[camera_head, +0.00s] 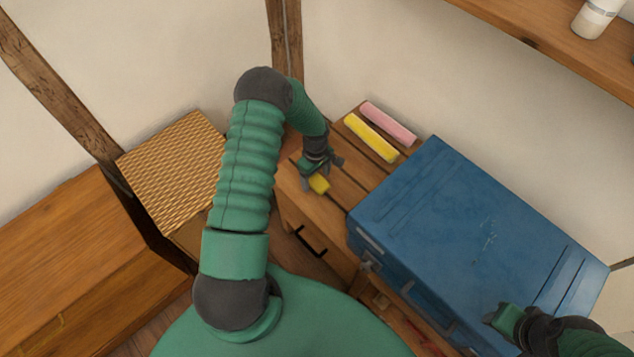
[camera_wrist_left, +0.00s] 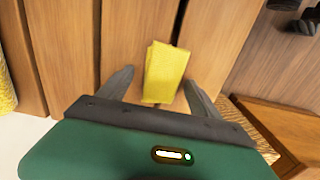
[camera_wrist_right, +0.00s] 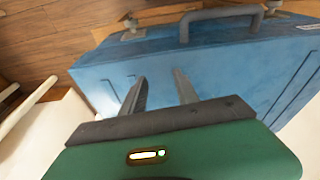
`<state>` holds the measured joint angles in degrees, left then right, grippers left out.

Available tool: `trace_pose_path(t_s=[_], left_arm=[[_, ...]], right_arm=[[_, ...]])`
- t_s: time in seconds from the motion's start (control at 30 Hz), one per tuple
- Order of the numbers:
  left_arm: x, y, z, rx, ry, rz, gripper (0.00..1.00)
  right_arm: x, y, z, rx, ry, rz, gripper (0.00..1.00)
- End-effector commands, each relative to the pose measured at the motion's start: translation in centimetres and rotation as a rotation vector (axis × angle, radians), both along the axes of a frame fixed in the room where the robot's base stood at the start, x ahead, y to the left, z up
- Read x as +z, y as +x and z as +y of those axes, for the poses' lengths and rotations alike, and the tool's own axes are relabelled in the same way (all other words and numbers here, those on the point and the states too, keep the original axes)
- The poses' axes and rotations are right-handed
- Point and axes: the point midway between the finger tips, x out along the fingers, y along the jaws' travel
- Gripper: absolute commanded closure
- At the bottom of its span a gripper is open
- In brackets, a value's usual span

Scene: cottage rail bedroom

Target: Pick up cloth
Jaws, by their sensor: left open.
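A small folded yellow cloth (camera_head: 319,184) lies on the slatted wooden cabinet top, near its front left corner. In the left wrist view the cloth (camera_wrist_left: 165,70) stands out between the two spread fingers. My left gripper (camera_head: 322,168) is open over the cloth, pointing down at it, with a finger on each side. I cannot tell whether the fingers touch it. My right gripper (camera_head: 503,318) is over the right part of the blue case. Its fingers (camera_wrist_right: 159,78) are apart with nothing between them in the right wrist view.
A blue case (camera_head: 470,220) covers the right of the wooden cabinet (camera_head: 318,218). A yellow roll (camera_head: 371,138) and a pink roll (camera_head: 388,124) lie behind the cloth. A woven box (camera_head: 175,165) stands left, beside a wooden post. A shelf (camera_head: 560,50) juts out upper right.

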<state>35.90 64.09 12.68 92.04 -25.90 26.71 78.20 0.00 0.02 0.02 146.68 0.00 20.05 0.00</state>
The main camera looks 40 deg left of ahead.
Motion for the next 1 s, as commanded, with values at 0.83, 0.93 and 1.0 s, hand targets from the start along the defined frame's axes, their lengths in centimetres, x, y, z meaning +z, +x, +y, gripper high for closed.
trace_pose_path(t_s=[0.83,0.93,1.0], left_arm=[[-0.04,-0.08,0.09,-0.001,0.002,0.002,0.97],[0.14,-0.08,0.09,0.000,0.002,0.002,0.97],[0.55,-0.06,0.10,-0.001,0.002,0.001,0.97]], right_arm=[[0.04,0.00,-0.01,0.000,0.000,0.000,0.64],[0.12,0.00,-0.01,0.000,0.000,0.000,0.64],[0.28,0.01,-0.01,0.000,0.000,0.000,0.64]])
